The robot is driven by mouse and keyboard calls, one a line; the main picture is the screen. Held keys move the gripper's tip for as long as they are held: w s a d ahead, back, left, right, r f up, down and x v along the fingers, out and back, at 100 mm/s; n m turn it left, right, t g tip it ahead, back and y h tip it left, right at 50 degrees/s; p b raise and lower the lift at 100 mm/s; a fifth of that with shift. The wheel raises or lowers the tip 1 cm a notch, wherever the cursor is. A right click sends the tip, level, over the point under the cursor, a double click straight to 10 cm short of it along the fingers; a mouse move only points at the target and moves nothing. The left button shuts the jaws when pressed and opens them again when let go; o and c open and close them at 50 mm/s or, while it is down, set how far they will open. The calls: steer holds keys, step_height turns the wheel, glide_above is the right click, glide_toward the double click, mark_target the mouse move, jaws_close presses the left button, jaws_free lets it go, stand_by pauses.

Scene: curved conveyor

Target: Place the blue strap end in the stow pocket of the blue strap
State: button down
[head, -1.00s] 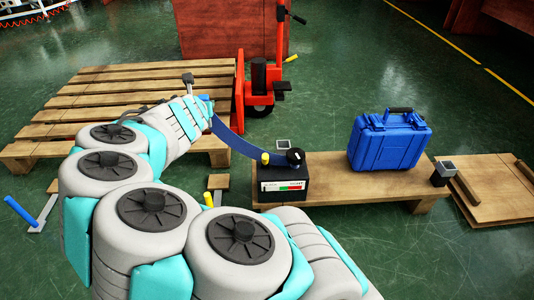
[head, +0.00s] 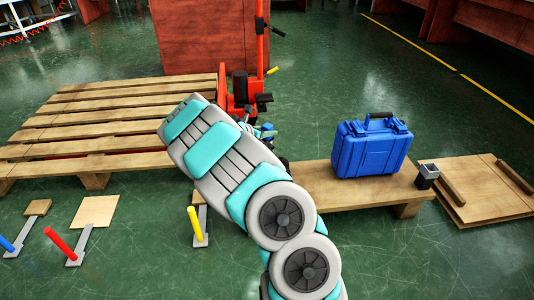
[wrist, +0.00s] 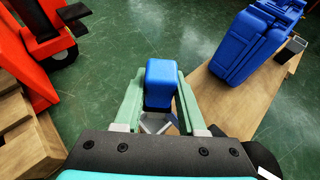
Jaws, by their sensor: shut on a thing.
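In the wrist view my gripper (wrist: 160,78) has its two green fingers closed on the blue strap end (wrist: 159,86), a rounded blue block. A grey square metal piece (wrist: 155,123) shows just behind and below the held end, partly covered; I cannot tell whether they touch. A dark open-topped box with a grey rim (wrist: 296,45) stands beside the bench's far end; it also shows in the head view (head: 428,175). I cannot tell which of these is the blue strap's stow pocket. The strap band is hidden; my arm covers most of the gripper in the head view.
A blue case (head: 370,148) stands on the wooden bench (head: 330,193). A slatted pallet (head: 110,120) and a red pallet jack (head: 238,95) lie behind my arm. Red, blue and yellow handles (head: 196,224) stand on the floor at left. Wood panels (head: 480,190) lie at right.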

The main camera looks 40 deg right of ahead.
mark_target(265, 146)
steer(key=shift+f+b, duration=0.55)
steer(key=shift+f, duration=2.8)
steer(key=shift+f, duration=0.1)
steer(key=shift+c, duration=2.4)
jaws_free()
steer(key=shift+a+r, duration=0.25)
steer(key=p+v, duration=0.2)
steer(key=v, duration=1)
steer(key=s+a+r+m+g+y, duration=0.1)
steer(key=s+r+m+g, duration=0.1)
steer(key=s+r+m, duration=0.55)
steer(key=s+a+r+m+g+y, duration=0.15)
steer(key=s+r+m, duration=0.35)
steer(key=s, duration=0.6)
steer(key=s+a+f+m+g+y, duration=0.1)
steer(key=s+a+m+y, duration=0.7)
steer(key=s+a, duration=1.4)
steer(key=a+y, duration=0.2)
steer(key=a, duration=0.1)
steer(key=shift+s+a, duration=0.25)
steer(key=shift+s, duration=0.15)
